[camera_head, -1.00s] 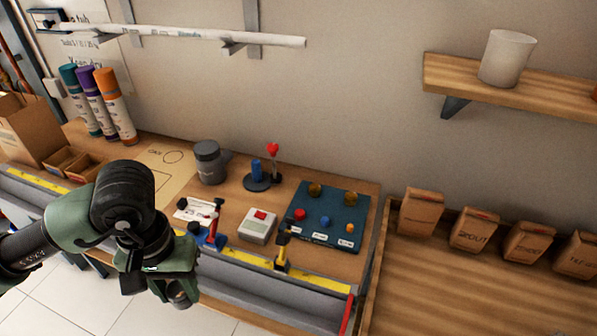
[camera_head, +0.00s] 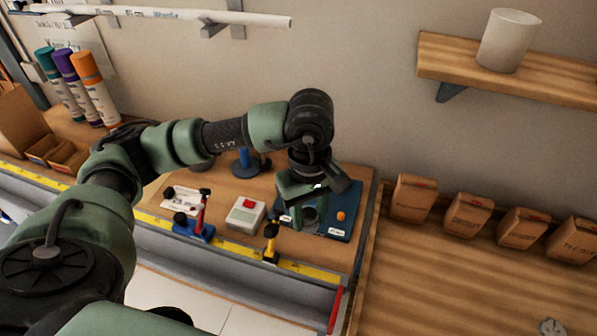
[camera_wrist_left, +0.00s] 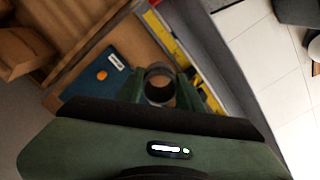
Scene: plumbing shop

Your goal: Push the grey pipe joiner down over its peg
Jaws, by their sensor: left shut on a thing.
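My left gripper (camera_head: 309,214) reaches in from the left and is over the dark blue peg board (camera_head: 335,232). In the left wrist view its fingers (camera_wrist_left: 160,91) are shut on the grey pipe joiner (camera_wrist_left: 160,71), a short open ring with a dark inside. The joiner is held above the board; whether it touches a peg cannot be told. An orange peg (camera_head: 341,216) shows to the right of the gripper; it also shows in the left wrist view (camera_wrist_left: 101,75) on the board (camera_wrist_left: 88,88). The other pegs are hidden by my arm and gripper.
A grey box with a red button (camera_head: 246,214) stands left of the board. A yellow-and-black tool (camera_head: 270,242) and a red-and-blue tool (camera_head: 199,220) stand along the front edge. Paper bags (camera_head: 467,214) line the right-hand bench, otherwise mostly clear. A shelf with a white cup (camera_head: 507,41) is above.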

